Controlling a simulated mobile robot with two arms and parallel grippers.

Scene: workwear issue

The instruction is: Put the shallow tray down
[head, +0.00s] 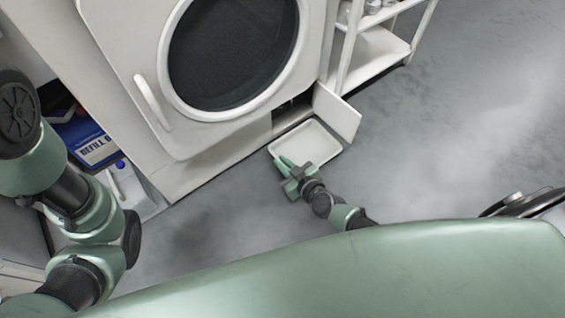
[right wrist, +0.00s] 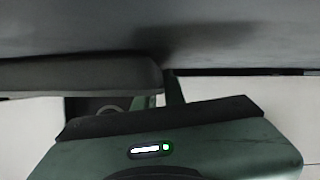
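The shallow tray (head: 311,143) is white, with a raised rim. It lies level at or just above the grey floor, in front of the white machine's open low flap; I cannot tell whether it touches the floor. My right gripper (head: 287,164) is at the tray's near left edge, with a green finger overlapping the rim. In the right wrist view the fingers (right wrist: 165,98) are close up, with pale surfaces beside them. Whether they are closed on the rim is unclear. My left arm shows at the left, but its gripper is out of view.
The white machine (head: 140,70) with a round dark window stands behind. Its small flap (head: 337,112) sticks out beside the tray. A white shelf rack (head: 375,60) stands to the right. A blue box (head: 88,140) is at the left. The floor (head: 450,130) at the right is clear.

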